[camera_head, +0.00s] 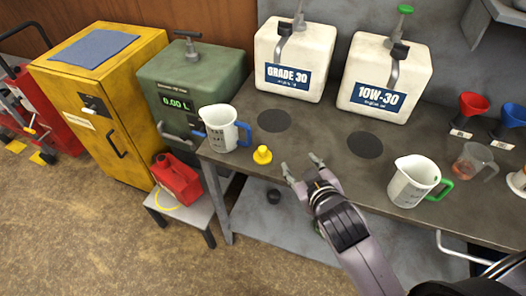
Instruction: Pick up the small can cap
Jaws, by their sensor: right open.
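A small yellow cap (262,156) with a knob on top sits on the bench near its front edge, just right of the blue-handled jug. I take it to be the can cap. A small red can (177,180) stands on a low stool at the left. My right gripper (301,163) is open and empty over the front of the bench. It is to the right of the yellow cap and apart from it. My left gripper is not in view.
The dark bench top (318,135) holds a blue-handled jug (222,130), a green-handled jug (413,180), and two white oil tanks behind. Red and blue funnels stand at right. A small dark object (273,196) lies on the lower shelf.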

